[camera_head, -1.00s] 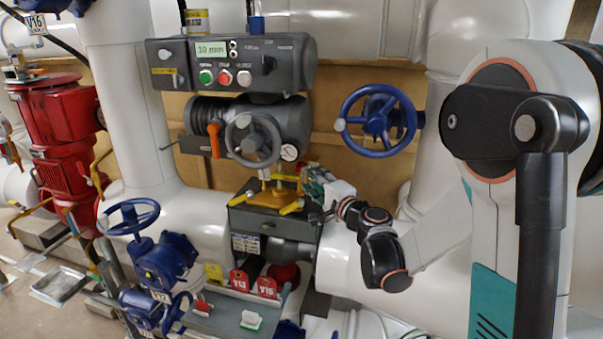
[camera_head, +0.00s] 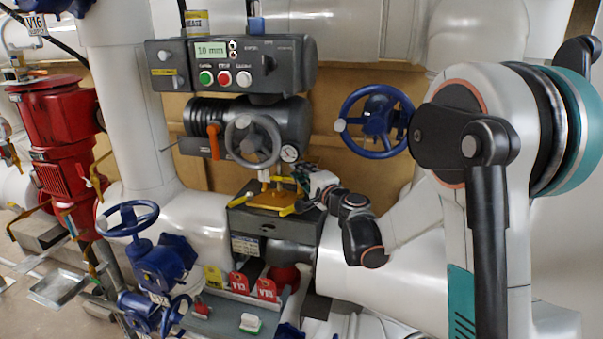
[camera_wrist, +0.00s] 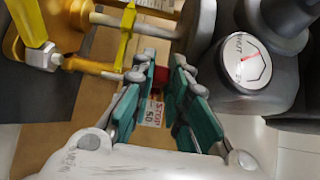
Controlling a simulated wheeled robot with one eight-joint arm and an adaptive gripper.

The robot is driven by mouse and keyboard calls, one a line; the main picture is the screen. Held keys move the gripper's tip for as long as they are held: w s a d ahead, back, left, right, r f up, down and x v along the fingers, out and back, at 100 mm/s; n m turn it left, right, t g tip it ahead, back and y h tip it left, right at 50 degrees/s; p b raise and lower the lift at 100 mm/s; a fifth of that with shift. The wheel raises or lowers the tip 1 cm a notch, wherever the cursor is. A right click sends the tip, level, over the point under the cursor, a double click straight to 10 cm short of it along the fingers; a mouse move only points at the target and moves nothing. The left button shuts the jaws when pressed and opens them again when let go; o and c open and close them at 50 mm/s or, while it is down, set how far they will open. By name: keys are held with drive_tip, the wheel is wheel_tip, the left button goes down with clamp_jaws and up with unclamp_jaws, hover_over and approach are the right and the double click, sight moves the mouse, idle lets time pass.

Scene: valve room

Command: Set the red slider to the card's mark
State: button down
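In the wrist view, a small red part (camera_wrist: 161,79), which looks like the red slider, shows in the gap between my fingertips. My gripper (camera_wrist: 163,68) has its teal fingers apart, around that part; I cannot tell whether they touch it. A white card (camera_wrist: 154,112) with red print, seemingly "STOP 50", lies beyond the fingers on a brown surface. In the head view my gripper (camera_head: 310,178) is at the right side of the yellow-topped press (camera_head: 272,199). The slider is hidden there. The display (camera_head: 210,49) reads 10 mm.
In the wrist view, a round gauge (camera_wrist: 243,62) stands close to the right of my fingers, and yellow clamp parts (camera_wrist: 125,35) close to the left. A grey handwheel (camera_head: 252,140) is above the press. A blue handwheel (camera_head: 375,118) is near my arm.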

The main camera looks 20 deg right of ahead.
drive_tip(key=shift+f+b, duration=0.8)
drive_tip(key=shift+f, duration=0.3)
drive_tip(key=c, duration=1.6)
unclamp_jaws()
drive_tip(key=shift+r, duration=0.1)
drive_tip(key=shift+o, duration=0.2)
drive_tip(key=shift+s, duration=0.1)
drive_tip(key=v, duration=1.1)
drive_tip(key=shift+s+d, duration=0.2)
drive_tip(key=shift+s, duration=0.2)
